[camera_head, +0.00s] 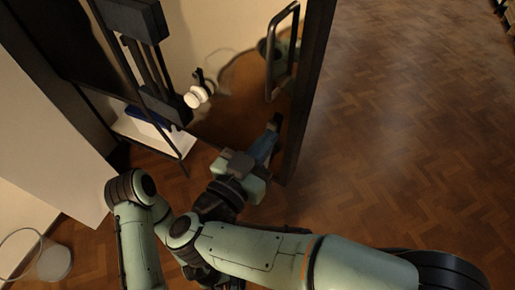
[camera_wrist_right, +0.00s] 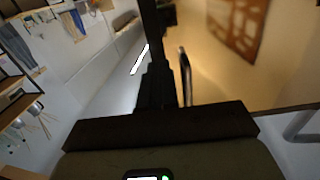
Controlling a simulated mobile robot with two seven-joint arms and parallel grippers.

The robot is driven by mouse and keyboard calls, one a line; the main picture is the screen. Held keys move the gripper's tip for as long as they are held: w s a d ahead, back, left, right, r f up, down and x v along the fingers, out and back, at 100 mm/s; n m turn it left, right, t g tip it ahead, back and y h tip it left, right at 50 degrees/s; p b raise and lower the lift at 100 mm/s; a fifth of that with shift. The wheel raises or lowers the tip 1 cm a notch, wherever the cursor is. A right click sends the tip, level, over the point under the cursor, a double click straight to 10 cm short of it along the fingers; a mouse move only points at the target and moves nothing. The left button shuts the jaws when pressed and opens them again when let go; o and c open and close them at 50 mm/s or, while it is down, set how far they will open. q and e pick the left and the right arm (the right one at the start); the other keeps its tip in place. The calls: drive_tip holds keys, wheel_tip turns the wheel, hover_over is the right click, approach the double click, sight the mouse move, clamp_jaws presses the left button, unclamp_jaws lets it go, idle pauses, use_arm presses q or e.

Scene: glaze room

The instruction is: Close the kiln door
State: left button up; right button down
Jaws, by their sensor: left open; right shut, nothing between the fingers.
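A tall, glossy, warm-coloured panel with a dark right edge (camera_head: 307,80) and a dark loop handle (camera_head: 285,55) stands at the upper middle. It appears to be the kiln door, mirroring floor and part of an arm. In the right wrist view the panel (camera_wrist_right: 280,60) fills the right side and the handle (camera_wrist_right: 185,75) is a thin dark bar. My right gripper (camera_head: 276,122) is shut and empty, low by the panel and below the handle; whether it touches the panel is unclear. My left arm shows at the lower left, but its gripper is not discernible.
A dark frame with upright bars (camera_head: 150,75) stands left of the panel, over a white base (camera_head: 150,135). A white cylinder (camera_head: 200,95) is near it. A pale wall block (camera_head: 45,130) is at left. Open wooden floor (camera_head: 410,130) lies to the right.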

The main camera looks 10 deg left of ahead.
sight(294, 105)
drive_tip(key=x, duration=0.8)
drive_tip(key=shift+w+d, duration=0.1)
drive_tip(key=shift+w, duration=0.15)
